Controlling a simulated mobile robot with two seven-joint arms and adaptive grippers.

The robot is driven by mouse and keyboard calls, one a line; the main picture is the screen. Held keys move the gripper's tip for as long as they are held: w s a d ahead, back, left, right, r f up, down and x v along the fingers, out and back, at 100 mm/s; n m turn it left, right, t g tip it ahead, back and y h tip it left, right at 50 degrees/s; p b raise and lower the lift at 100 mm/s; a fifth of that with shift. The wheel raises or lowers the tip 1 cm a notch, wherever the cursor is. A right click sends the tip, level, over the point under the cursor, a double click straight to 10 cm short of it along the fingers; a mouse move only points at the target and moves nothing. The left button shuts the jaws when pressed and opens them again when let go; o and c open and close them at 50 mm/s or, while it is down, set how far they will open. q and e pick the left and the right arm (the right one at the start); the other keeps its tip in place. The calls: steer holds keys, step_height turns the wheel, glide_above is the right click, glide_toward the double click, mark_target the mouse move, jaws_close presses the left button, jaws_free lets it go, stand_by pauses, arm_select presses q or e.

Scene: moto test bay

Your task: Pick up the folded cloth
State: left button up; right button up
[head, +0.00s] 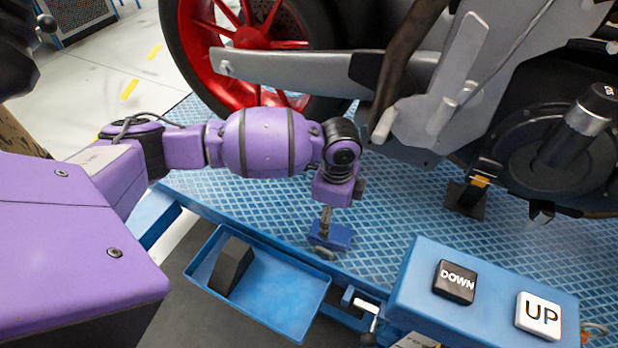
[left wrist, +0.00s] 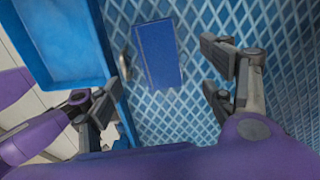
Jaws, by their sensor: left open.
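The folded cloth (head: 339,237) is a small blue rectangle lying on the blue patterned lift platform, near its front edge. In the left wrist view the cloth (left wrist: 158,54) lies flat ahead of the fingers, roughly between their lines. My left gripper (head: 326,221) points down over the cloth in the head view and covers a part of it. In the left wrist view the left gripper (left wrist: 164,80) has its fingers spread wide with nothing between them. I cannot tell the exact height of the fingertips above the cloth. My right gripper is not in view.
A blue tray (head: 290,306) with a black wedge (head: 232,266) hangs at the platform's front edge. A blue box with DOWN (head: 455,282) and UP (head: 538,315) buttons stands to the right. The motorcycle's red wheel (head: 251,38) and grey swingarm (head: 290,68) are behind my arm.

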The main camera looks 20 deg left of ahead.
mark_target(331, 232)
arm_select(q)
steer(key=f, duration=0.2)
steer(key=shift+s+d+f, duration=0.15)
steer(key=shift+s+f, duration=0.15)
steer(key=shift+f, duration=0.05)
step_height(331, 232, down, 4)
steer(key=shift+w+r, duration=0.15)
steer(key=shift+f, duration=0.4)
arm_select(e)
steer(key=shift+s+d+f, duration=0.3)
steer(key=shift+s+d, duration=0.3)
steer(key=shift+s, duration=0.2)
arm_select(q)
steer(key=shift+r, duration=0.1)
steer(key=c, duration=1.2)
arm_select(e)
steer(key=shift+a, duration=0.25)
